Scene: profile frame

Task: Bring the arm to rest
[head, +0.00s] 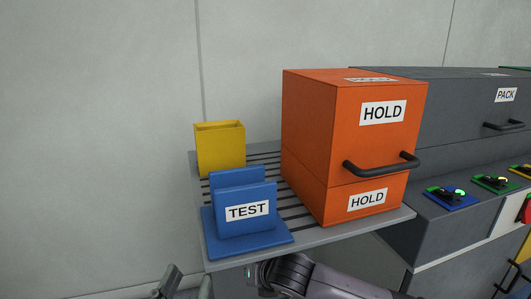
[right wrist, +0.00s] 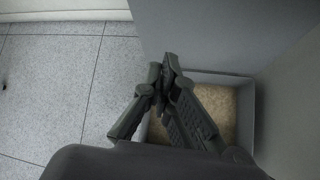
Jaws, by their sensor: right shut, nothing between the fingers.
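My right gripper (right wrist: 165,75) shows in the right wrist view. Its fingers come together at the tips and hold nothing. It points down past a grey open-topped bin (right wrist: 248,118) with a tan, grainy inside. A part of my own arm shows at the bottom middle of the head view.
A slatted grey shelf (head: 365,224) carries a blue TEST holder (head: 243,192), a yellow open box (head: 220,150) and an orange HOLD cabinet (head: 305,130) with a black handle. A dark grey PACK unit (head: 450,115) stands at right. Grey floor (right wrist: 55,85) is clear at left.

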